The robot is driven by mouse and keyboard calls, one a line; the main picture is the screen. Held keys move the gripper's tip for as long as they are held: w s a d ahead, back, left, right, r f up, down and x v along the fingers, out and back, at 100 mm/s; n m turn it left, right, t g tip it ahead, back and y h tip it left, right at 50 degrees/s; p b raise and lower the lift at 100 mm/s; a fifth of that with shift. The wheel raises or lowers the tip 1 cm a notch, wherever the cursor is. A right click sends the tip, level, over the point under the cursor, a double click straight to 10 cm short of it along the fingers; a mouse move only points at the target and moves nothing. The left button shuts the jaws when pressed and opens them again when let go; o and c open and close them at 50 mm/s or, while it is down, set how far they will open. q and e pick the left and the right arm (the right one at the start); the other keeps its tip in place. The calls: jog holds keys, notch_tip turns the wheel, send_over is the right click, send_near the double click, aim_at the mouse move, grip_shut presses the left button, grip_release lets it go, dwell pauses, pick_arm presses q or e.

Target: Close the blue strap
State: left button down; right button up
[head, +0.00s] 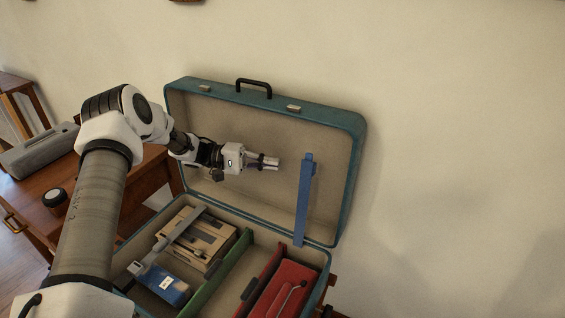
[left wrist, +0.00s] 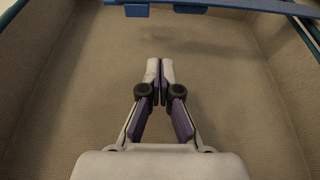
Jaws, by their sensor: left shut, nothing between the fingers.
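The blue strap (head: 304,200) stands upright in the head view, at the right part of the open teal suitcase (head: 352,150), in front of its raised lid. Its lower end is near the hinge edge. My right gripper is not in view.
The suitcase base holds a beige box (head: 197,240), a blue box (head: 163,284) and a red case (head: 287,290), with a green divider (head: 220,275) between. A grey case (head: 38,152) and a dark round jar (head: 55,199) are on the wooden desk at left. The wall behind is bare.

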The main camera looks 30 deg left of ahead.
aim_at(298, 168)
pick_arm(q)
jog(key=x, duration=0.7)
jog(key=shift+w+d+f+b, duration=0.15)
jog(key=shift+w+f+b, duration=0.1)
jog(key=shift+b, duration=0.1)
jog(key=s, duration=0.3)
jog(key=shift+s+d+r, duration=0.35)
jog(key=shift+s+d, duration=0.05)
jog(key=shift+s+r+p, duration=0.1)
jog(key=shift+s+p, duration=0.1)
jog(key=shift+p, duration=0.15)
